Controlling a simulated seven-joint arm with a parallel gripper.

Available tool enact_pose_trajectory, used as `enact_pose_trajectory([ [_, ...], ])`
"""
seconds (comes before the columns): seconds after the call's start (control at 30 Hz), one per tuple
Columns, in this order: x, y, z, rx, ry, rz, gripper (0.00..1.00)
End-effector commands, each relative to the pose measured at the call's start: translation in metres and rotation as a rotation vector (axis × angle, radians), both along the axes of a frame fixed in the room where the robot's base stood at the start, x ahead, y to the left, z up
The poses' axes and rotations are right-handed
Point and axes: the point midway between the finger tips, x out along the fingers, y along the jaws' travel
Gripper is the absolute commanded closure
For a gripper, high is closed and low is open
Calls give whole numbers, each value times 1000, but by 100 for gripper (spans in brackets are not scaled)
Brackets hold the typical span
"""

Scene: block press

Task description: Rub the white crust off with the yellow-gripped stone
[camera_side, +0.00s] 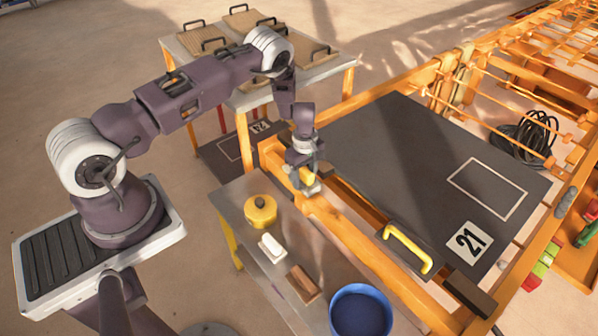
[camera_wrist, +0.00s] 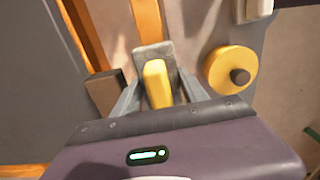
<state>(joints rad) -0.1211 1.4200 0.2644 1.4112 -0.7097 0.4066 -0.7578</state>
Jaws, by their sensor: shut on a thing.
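My gripper (camera_side: 307,178) is shut on the yellow grip (camera_wrist: 157,85) of the stone. The stone's grey block (camera_wrist: 153,53) shows beyond the grip in the wrist view. In the side view the stone (camera_side: 311,190) is low over the orange frame rail, beside the dark plate numbered 21. I cannot tell whether it touches the rail. I cannot make out any white crust for sure; the stone and gripper hide the surface beneath them.
The dark plate (camera_side: 400,150) has a yellow handle (camera_side: 407,250). A table with handled boards (camera_side: 245,17) stands behind.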

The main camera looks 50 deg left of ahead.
Motion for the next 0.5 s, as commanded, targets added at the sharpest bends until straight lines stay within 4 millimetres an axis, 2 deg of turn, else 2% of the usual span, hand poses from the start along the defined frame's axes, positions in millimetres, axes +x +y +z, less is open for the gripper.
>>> enact_pose_trajectory([
  [0.03, -1, -6, 0, -3, 2, -2, 100],
  [0.5, 0, 40, -1, 0, 1, 2, 100],
])
